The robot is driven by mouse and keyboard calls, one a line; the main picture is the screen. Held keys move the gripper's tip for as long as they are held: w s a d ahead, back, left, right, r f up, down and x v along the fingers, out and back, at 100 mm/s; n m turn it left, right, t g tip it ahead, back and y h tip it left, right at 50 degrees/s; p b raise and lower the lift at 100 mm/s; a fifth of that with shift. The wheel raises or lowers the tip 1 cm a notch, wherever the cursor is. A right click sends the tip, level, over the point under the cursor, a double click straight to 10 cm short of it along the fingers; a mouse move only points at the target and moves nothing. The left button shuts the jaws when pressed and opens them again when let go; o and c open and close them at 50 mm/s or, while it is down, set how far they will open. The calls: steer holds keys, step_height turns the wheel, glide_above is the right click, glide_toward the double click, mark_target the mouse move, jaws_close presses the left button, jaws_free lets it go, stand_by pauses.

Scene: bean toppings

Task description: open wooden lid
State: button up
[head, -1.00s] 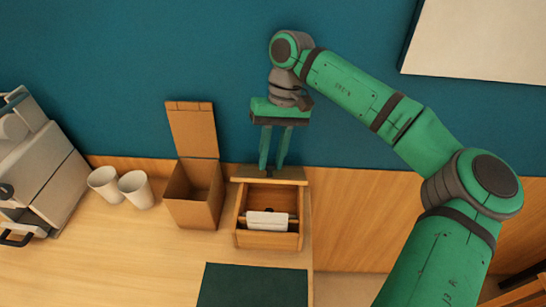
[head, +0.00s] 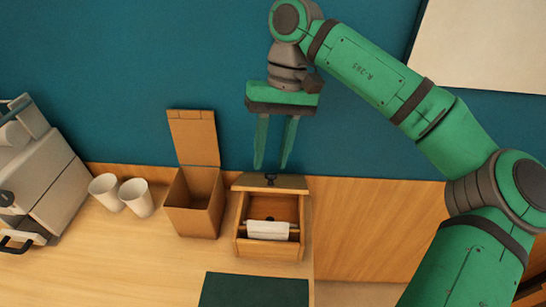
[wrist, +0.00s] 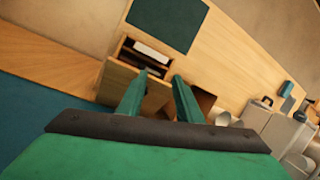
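The small wooden box (head: 241,240) stands on the counter with its top open, and a white item (head: 267,230) lies inside it. Its wooden lid (head: 292,184) is raised at the back edge of the box, tilted back toward the wall. A small dark knob (head: 270,178) sits on the lid. My gripper (head: 271,168) is open and empty just above the lid, its fingers pointing down on either side above the knob. In the wrist view the lid (wrist: 120,82) and open box (wrist: 122,51) show beyond the spread fingers (wrist: 161,76).
An open cardboard-brown box (head: 192,212) with its flap up stands just left of the wooden box. Two white cups (head: 136,197) and a grey machine (head: 50,180) are farther left. A dark green mat (head: 254,290) lies in front. The blue wall is close behind.

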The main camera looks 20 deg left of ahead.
steer(key=s+d+r, duration=0.2)
steer(key=s+r, duration=0.2)
steer(key=s, duration=0.4)
steer(key=shift+s, duration=0.4)
steer(key=shift+a, duration=0.1)
